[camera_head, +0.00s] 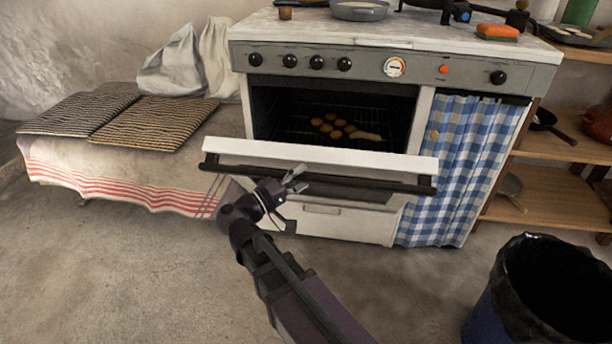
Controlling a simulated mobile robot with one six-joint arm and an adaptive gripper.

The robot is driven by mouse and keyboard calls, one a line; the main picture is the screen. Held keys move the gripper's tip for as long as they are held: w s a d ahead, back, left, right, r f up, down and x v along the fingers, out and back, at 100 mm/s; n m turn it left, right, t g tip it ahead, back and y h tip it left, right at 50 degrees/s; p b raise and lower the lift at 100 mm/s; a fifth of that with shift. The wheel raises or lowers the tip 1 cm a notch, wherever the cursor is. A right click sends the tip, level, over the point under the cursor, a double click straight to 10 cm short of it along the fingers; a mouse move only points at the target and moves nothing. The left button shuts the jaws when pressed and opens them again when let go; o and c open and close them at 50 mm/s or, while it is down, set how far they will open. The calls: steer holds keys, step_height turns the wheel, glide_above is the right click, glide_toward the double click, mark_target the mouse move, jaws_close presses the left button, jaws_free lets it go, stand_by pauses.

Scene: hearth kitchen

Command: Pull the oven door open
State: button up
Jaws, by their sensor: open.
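The oven door (300,150) is hinged down at the front of the stove and stands partly open, tilted outward. A dark handle bar (390,184) runs along its front. Through the gap I see the oven inside, with several round golden pieces (335,126) on a rack. My gripper (297,183) is open and empty in front of the door, near the left-middle part of the handle. I cannot tell whether it touches the handle. My wrist hides part of the door front.
A low bench (60,165) with a striped cloth and two ridged mats stands left of the stove. A blue checked curtain (470,150) hangs at the stove's right. A lined bin (490,305) stands at the lower right. The floor before the stove is clear.

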steer(key=w+f+b+v, duration=0.1)
steer(key=b+v, duration=0.3)
steer(key=v, duration=0.8)
steer(key=shift+s+a+f+b, duration=0.2)
steer(key=shift+a+f+b, duration=0.1)
steer(key=shift+f, duration=0.4)
stand_by(0.8)
stand_by(0.4)
